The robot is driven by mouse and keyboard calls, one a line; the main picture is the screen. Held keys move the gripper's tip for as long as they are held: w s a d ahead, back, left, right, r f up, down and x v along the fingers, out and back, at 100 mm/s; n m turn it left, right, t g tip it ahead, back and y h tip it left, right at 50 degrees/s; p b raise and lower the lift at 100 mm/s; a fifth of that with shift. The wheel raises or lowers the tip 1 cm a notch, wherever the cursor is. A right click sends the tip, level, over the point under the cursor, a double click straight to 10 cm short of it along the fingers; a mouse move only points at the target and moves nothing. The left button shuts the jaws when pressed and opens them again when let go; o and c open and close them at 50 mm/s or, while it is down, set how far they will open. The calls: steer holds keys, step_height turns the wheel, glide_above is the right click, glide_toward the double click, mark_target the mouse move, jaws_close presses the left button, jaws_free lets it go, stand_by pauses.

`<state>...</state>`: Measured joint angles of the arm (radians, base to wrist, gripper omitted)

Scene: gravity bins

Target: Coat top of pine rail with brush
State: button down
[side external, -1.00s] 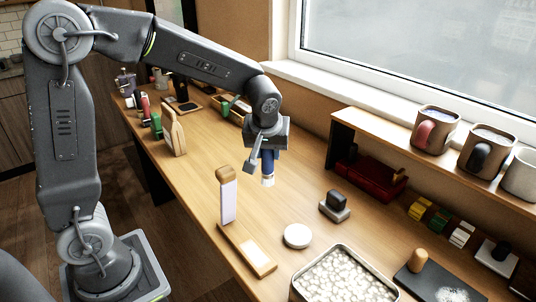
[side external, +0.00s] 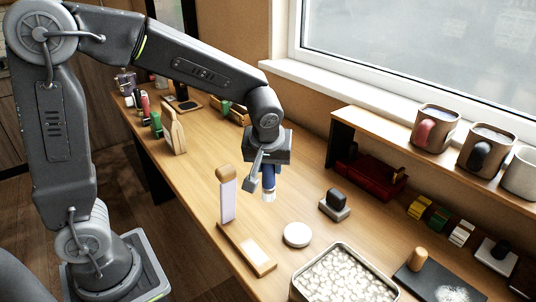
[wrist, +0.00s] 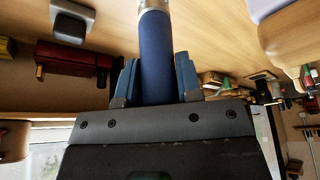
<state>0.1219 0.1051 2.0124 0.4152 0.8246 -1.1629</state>
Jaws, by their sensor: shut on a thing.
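My gripper (side external: 267,172) is shut on a brush with a dark blue handle (wrist: 154,55). The brush (side external: 268,184) hangs upright, its pale tip down and above the wooden bench. In the wrist view the handle stands between the two blue-grey fingers, and a metal collar shows at the top edge; the bristles are out of that view. A pine piece (side external: 226,173) with a white face rises from a flat wooden base with a pale inset (side external: 257,254), left of the brush. I take this as the pine rail, but cannot be sure. The brush looks apart from it.
A round white lid or disc (side external: 297,234) and a grey block with a dark knob (side external: 335,205) lie on the bench. A tray of pale pieces (side external: 297,291) stands in front. Mugs (side external: 435,130) stand on a shelf at right.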

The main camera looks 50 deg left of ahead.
steer(key=s+d+f, duration=0.1)
steer(key=s+d, duration=0.5)
steer(key=s, duration=0.1)
steer(key=shift+s+d+f, duration=0.25)
steer(key=shift+f, duration=0.1)
steer(key=shift+f, duration=0.15)
steer(key=shift+f, duration=2.15)
steer(key=shift+f, duration=0.7)
steer(key=shift+s+r, duration=0.1)
steer(key=shift+s, duration=1.1)
steer(key=shift+w, duration=0.15)
